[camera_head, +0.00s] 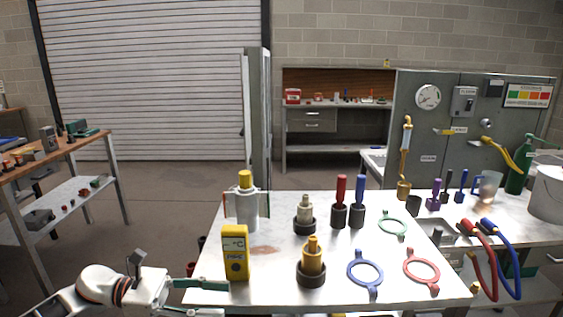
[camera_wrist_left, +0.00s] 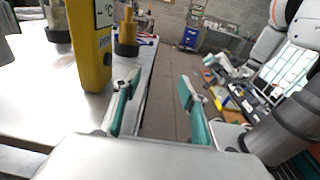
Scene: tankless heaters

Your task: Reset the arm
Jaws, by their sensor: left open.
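My left gripper (camera_head: 207,297) is at the lower left in the head view, just off the front left edge of the white-topped workbench (camera_head: 330,290). Its two teal fingers are apart with nothing between them; the gap also shows in the left wrist view (camera_wrist_left: 158,100). A yellow thermometer (camera_head: 235,252) stands on the bench close beyond the gripper, and looms beside the left finger in the left wrist view (camera_wrist_left: 92,45). Parts of my other arm (camera_wrist_left: 268,45) show at the upper right of the wrist view; its gripper is too small and unclear to read.
On the bench are a grey cylinder with a yellow cap (camera_head: 246,205), brass fittings (camera_head: 312,262), red and blue-handled tools (camera_head: 341,200), and coloured rings (camera_head: 365,273). A wooden-topped table (camera_head: 50,155) stands at left. Floor between them is clear.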

